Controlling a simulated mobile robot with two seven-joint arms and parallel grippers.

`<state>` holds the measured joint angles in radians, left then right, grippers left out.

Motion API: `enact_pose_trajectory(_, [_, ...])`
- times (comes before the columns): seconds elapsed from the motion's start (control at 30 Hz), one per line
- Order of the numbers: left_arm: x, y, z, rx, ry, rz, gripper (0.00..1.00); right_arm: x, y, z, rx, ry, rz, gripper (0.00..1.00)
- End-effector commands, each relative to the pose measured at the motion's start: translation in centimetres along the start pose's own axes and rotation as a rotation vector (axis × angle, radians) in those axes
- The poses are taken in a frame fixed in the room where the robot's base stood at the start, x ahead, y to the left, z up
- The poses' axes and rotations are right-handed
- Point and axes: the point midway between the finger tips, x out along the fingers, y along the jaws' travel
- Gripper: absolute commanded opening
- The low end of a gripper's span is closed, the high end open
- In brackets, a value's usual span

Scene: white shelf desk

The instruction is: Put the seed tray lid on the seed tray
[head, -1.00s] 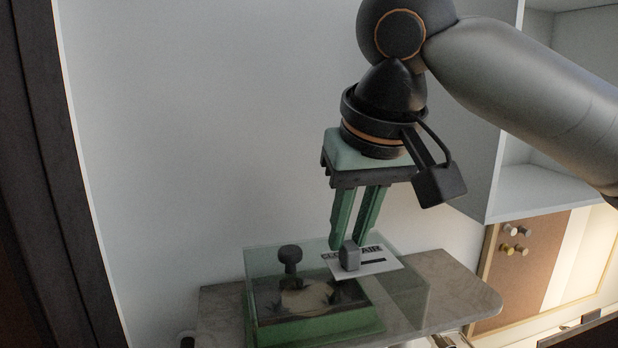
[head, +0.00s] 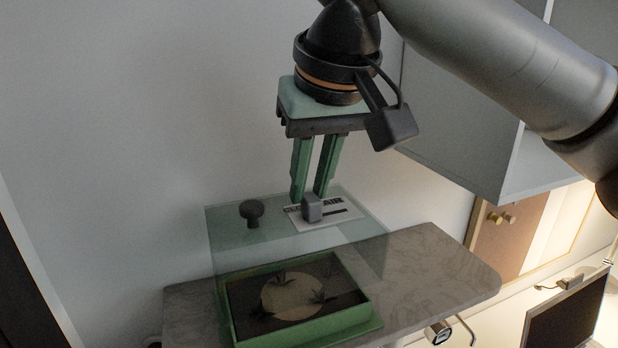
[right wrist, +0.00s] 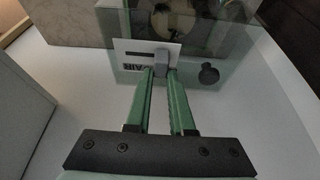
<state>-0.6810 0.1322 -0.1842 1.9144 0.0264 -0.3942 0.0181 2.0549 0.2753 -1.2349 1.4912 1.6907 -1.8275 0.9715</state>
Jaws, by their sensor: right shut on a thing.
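The seed tray lid (head: 275,235) is a clear greenish box with a dark round knob (head: 251,211), a white label and a small grey block (head: 313,208) on top. My right gripper (head: 309,195) points down and is shut on the grey block. In the right wrist view its fingertips (right wrist: 161,72) meet the block. The seed tray (head: 310,329) is green with dark soil, a pale disc and small plants. It sits on the marbled board, below the lid's top in the head view. Whether the lid's lower edge clears the tray rim is hard to tell. My left gripper is not seen.
The marbled board (head: 430,265) has free room right of the tray. A white shelf unit (head: 480,130) stands close on the right, under my right arm. A dark screen (head: 566,318) and a metal clamp-like part (head: 438,332) are at the lower right.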

Motion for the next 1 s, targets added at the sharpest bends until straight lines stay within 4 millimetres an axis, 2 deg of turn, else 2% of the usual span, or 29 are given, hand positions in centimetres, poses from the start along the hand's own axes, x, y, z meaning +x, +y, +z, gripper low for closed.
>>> enact_pose_trajectory(1.0, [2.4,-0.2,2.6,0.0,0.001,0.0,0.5,5.5,0.0,2.3,0.0,0.001,-0.001,0.0])
